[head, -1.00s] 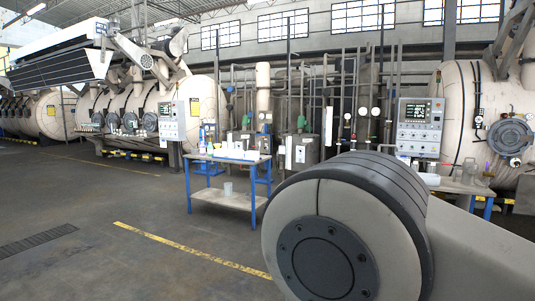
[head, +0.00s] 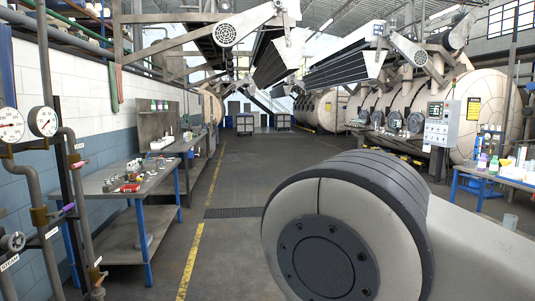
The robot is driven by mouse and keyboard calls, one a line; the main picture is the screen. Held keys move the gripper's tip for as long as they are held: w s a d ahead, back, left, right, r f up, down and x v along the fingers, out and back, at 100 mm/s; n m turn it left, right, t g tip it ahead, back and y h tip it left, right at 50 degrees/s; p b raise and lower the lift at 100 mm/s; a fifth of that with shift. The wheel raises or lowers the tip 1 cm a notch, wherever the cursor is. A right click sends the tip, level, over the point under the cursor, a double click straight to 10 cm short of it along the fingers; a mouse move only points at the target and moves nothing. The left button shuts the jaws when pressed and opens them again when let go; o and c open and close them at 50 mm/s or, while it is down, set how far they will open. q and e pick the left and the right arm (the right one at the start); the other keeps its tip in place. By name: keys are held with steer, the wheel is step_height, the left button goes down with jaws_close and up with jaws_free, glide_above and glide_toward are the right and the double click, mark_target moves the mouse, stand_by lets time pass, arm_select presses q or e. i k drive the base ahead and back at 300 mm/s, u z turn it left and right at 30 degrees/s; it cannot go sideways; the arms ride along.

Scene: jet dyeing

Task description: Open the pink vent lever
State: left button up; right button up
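Neither of my grippers is in view. A large rounded link of my own arm fills the lower right and hides the floor behind it.
White dial gauges (head: 42,121) top the pipes at left. A workbench (head: 120,184) with small parts stands just beyond them. The aisle floor (head: 235,180) is clear along the yellow line. A blue-framed table (head: 512,181) with bottles stands at right.

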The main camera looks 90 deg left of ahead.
mark_target(76, 165)
steer(key=u, duration=3.95)
steer(key=i, duration=1.65)
steer(key=u, duration=0.05)
steer(key=k, duration=1)
steer(key=z, duration=1.35)
steer(key=i, duration=1.25)
steer(key=u, duration=0.65)
